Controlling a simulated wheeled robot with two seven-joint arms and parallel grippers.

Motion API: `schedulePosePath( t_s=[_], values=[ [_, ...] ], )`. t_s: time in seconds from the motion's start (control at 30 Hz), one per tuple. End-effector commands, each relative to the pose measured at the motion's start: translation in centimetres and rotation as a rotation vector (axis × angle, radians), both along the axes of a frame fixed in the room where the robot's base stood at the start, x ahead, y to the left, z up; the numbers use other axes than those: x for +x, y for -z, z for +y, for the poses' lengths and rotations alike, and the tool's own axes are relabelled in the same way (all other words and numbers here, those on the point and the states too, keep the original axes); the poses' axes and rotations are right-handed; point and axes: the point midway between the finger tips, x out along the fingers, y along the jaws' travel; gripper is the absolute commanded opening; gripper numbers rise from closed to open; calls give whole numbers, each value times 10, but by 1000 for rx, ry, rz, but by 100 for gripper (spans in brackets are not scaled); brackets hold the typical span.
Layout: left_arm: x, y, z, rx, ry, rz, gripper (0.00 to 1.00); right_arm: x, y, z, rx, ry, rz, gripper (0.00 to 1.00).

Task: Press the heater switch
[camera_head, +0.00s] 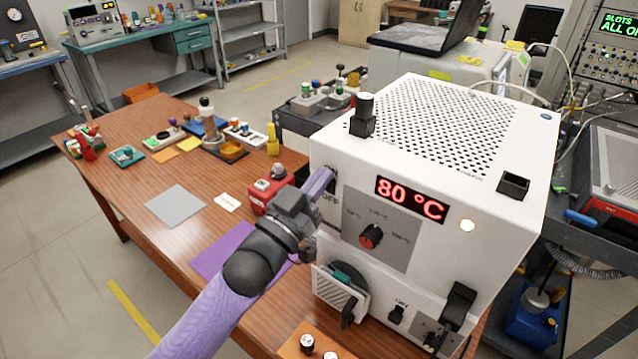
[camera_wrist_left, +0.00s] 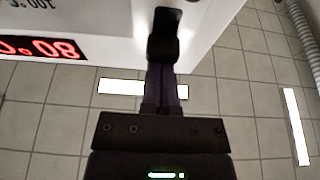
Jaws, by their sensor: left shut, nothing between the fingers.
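The heater is a white box (camera_head: 345,150) on the wooden table. Its red display (camera_head: 411,199) reads 80 °C. A black switch (camera_wrist_left: 165,30) stands out from the front face in the left wrist view. In the head view its place, beside an "OFF" label at the front's left edge, is mostly hidden by my gripper. My left gripper (camera_head: 325,180) is shut and empty, its purple fingers (camera_wrist_left: 163,80) pointing at the switch. The tips reach or nearly reach it; contact cannot be told. My right gripper is not in view.
A red knob (camera_head: 370,236) and a lit round lamp (camera_head: 467,225) are on the front. A black lever (camera_head: 458,302) sits low at right. A red box (camera_head: 271,190) stands left of the heater. The table's left front, with a grey sheet (camera_head: 175,206), is mostly clear.

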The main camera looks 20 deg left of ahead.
Motion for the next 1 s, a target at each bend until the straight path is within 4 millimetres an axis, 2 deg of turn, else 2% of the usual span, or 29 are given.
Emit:
schedulePosePath(
  t_s=[0.27, 0.5, 0.57, 0.87, 1.0],
  values=[
    [0, 0, 0, 0, 0, 0, 0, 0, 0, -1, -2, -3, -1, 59],
    [0, 29, 0, -1, 0, 5, 0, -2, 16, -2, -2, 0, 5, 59],
    [0, 31, 0, -1, -1, 2, 0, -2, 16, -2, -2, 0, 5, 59],
    [0, 27, 0, 1, -1, 5, 0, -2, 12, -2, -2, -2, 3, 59],
    [3, 1, 0, 0, -1, -1, 0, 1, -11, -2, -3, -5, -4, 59]
  ],
)
